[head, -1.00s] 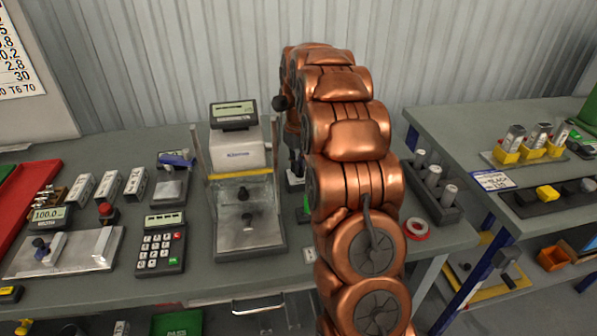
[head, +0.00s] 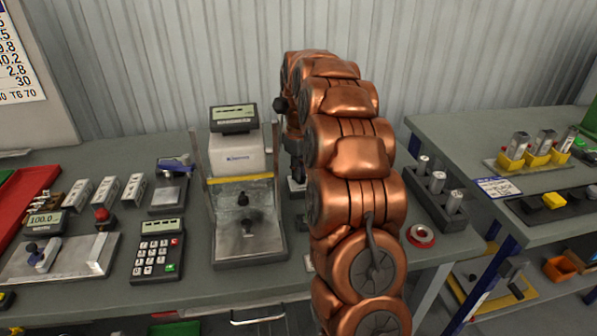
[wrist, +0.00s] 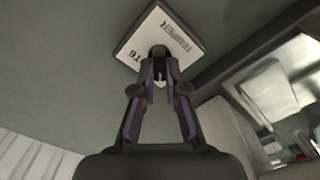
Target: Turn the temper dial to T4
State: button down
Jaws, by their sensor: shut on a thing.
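The temper dial's white plate (wrist: 178,36) shows in the wrist view with "TEMPER" and "T6" printed on it, appearing upside down. My gripper (wrist: 160,76) is shut on the dial's knob at the plate's near edge. The fingers cover most of the knob; a small pale patch shows between them. I cannot tell which mark the knob points to, and no T4 mark is visible. In the head view my copper arm hides most of the dial and gripper.
Left of the arm stands a tester with a display (head: 233,118) and a metal bed. A keypad (head: 158,250) lies further left. In the wrist view a pale machine (wrist: 268,90) is close on the right. A tape roll (head: 420,236) lies right of my arm.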

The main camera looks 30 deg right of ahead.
jog(key=c, duration=1.2)
grip_release()
notch_tip(320, 180, up, 12)
jog(key=shift+s, duration=0.1)
